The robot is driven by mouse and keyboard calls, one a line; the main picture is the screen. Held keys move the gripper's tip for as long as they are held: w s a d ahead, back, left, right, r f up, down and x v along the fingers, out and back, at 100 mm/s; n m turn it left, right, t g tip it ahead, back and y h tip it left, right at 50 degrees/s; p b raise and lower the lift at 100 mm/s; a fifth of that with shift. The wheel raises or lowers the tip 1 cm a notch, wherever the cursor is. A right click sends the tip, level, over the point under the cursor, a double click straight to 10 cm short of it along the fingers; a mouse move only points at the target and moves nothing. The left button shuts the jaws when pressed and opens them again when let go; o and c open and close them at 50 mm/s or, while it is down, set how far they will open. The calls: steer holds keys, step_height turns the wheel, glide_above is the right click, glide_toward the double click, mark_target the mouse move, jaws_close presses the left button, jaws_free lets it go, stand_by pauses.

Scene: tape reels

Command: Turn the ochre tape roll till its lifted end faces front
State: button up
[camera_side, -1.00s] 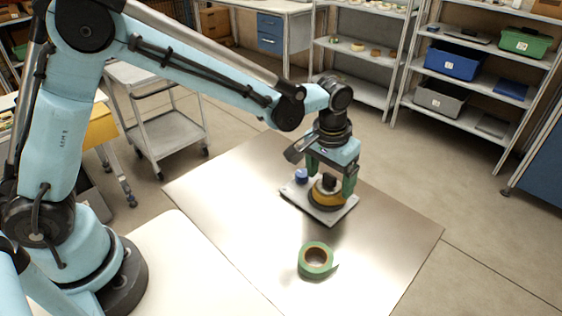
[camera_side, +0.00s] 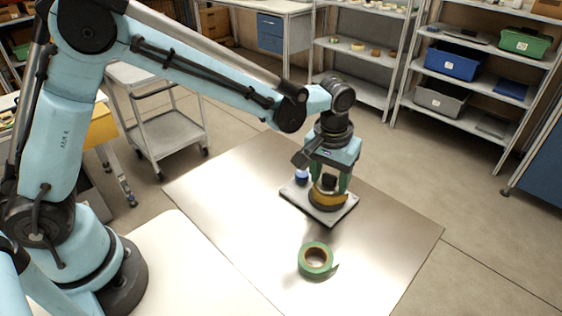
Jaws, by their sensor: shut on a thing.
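The ochre tape roll (camera_side: 327,202) sits on a light square plate (camera_side: 336,218) on the metal table. My gripper (camera_side: 328,188) points down over it, with green fingers on either side of the roll. It is shut on the ochre tape roll. The fingers and a dark hub hide part of the roll. I cannot tell where its lifted end is.
A green tape roll (camera_side: 316,260) lies flat on the metal table (camera_side: 228,205), in front of the plate and apart from it. A small blue knob (camera_side: 301,175) stands at the plate's left corner. The table's left part is clear.

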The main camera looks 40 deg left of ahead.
steer(key=n, duration=0.6)
steer(key=shift+y, duration=0.4)
steer(key=n+g, duration=0.1)
steer(key=n, duration=0.5)
steer(key=shift+n, duration=0.4)
steer(key=o, duration=1.2)
steer(key=shift+o, duration=0.2)
